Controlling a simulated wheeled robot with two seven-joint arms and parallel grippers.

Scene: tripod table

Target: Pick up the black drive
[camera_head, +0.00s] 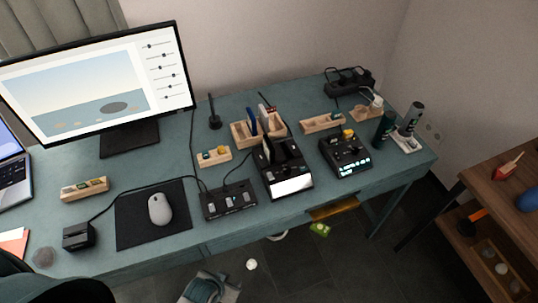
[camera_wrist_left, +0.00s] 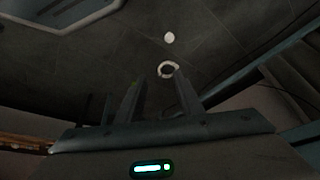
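A small black box (camera_head: 79,235) with a cable stands at the left front of the teal desk (camera_head: 150,265), left of the mouse mat. It looks like the black drive, but I cannot be sure. A wider black box with ports (camera_head: 228,200) lies right of the mat. My left gripper (camera_wrist_left: 157,78) is open and empty in the left wrist view, with dark floor beyond its fingers. In the head view only a dark part of my arm shows at the lower left, near the desk's front edge. My right gripper is not in view.
A mouse (camera_head: 160,209) sits on the black mat (camera_head: 128,220). A monitor (camera_head: 100,85), a laptop (camera_head: 12,170) and a wooden block (camera_head: 85,190) stand around the small box. Several black devices crowd the right half. A white ball (camera_head: 251,265) lies on the floor.

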